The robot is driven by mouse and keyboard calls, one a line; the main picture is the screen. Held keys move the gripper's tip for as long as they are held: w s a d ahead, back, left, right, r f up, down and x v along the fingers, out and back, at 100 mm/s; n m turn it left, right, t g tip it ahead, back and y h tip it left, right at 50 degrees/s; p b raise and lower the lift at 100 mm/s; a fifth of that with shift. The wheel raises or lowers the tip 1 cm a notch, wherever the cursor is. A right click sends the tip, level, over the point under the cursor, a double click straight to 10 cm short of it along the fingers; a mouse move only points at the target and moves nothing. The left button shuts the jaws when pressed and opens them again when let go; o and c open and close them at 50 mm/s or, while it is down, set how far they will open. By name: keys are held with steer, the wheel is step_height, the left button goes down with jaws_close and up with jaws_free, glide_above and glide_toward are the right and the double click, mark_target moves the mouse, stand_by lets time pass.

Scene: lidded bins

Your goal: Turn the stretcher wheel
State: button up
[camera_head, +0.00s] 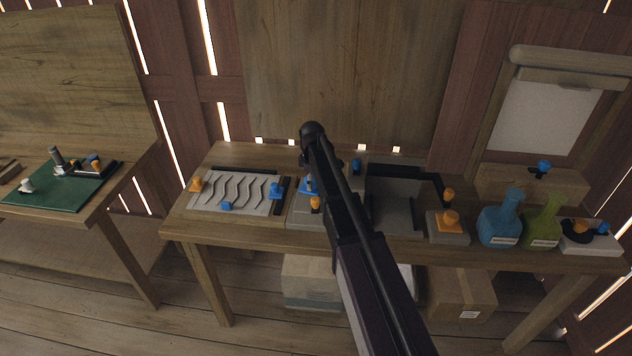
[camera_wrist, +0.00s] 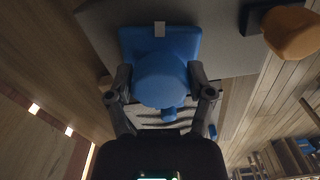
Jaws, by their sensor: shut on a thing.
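A blue round knob (camera_wrist: 160,80) on a square blue base (camera_wrist: 185,38) fills the middle of the wrist view. I take it for the stretcher wheel, but no label shows. My gripper (camera_wrist: 160,85) has one finger on each side of the knob and is shut on it. In the head view, part of the blue piece (camera_head: 308,186) shows beside my arm on a grey box on the table. My arm hides the fingers and most of the knob there.
An orange knob (camera_wrist: 290,32) is close by on the grey surface. The wooden table (camera_head: 240,158) also holds a slotted panel (camera_head: 236,205), an orange-topped block (camera_head: 448,222), a blue flask (camera_head: 500,220) and a green flask (camera_head: 545,222). Boxes lie underneath.

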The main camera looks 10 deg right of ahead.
steer(key=shift+s+a, duration=0.2)
steer(key=o, duration=1.1)
steer(key=shift+a, duration=0.1)
steer(key=shift+w, duration=0.1)
